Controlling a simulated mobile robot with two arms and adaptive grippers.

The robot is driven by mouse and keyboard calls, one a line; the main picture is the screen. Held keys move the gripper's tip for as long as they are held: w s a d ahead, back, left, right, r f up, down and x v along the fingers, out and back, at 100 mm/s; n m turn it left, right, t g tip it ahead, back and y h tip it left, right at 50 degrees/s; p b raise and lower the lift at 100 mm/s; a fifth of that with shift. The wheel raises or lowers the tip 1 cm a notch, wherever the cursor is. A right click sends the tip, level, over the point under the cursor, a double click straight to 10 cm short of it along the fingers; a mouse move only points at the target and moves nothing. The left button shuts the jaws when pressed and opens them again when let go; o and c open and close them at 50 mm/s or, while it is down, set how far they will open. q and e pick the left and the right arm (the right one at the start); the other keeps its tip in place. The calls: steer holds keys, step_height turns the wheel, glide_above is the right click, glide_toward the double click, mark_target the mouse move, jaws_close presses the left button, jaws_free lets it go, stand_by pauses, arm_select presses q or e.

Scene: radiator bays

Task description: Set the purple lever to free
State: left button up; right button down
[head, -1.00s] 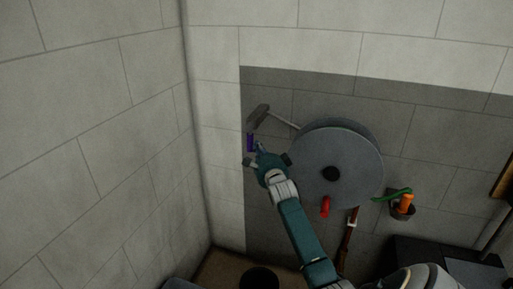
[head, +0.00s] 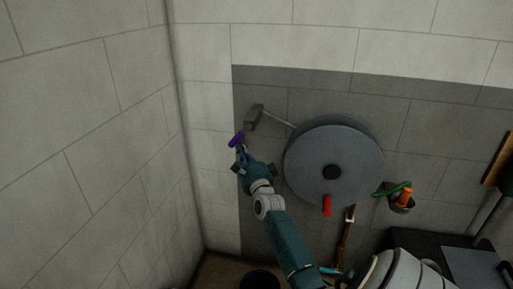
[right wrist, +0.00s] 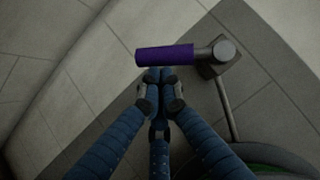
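The purple lever (head: 236,140) is on the wall left of the large grey disc. In the head view it slants down to the left. In the right wrist view the lever (right wrist: 165,57) lies nearly level, its right end joined to a grey round hub on a block (right wrist: 218,58). My right gripper (head: 240,152) is just below the lever. In the right wrist view its fingertips (right wrist: 160,75) are close together, at the lever's lower edge, with nothing visible between them. Whether they touch the lever is hard to tell. My left gripper is out of view.
A large grey disc (head: 333,165) with a dark centre hangs on the wall to the right. A red handle (head: 327,206) is below it. An orange item (head: 405,197) with a green loop sits further right. A thin pipe (head: 279,119) runs from the block to the disc.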

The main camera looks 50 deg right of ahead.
steer(key=shift+w+a+r, duration=0.5)
steer(key=shift+w+a, duration=0.1)
steer(key=shift+w, duration=0.25)
steer(key=shift+w+a+r+p, duration=0.2)
steer(key=shift+w+r+p, duration=0.1)
steer(key=shift+w, duration=0.15)
steer(key=shift+w+a+r, duration=0.3)
steer(key=shift+w+r, duration=0.15)
steer(key=shift+w, duration=0.05)
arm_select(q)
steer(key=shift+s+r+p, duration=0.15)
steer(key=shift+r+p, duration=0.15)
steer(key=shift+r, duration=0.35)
arm_select(e)
steer(key=shift+w+r, duration=0.1)
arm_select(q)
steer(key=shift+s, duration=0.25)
arm_select(e)
glide_toward(233, 143)
steer(key=shift+s+a+r, duration=0.25)
steer(key=shift+s+a, duration=0.05)
steer(key=shift+a, duration=0.25)
steer(key=shift+s+a+r, duration=0.3)
steer(key=shift+a, duration=0.25)
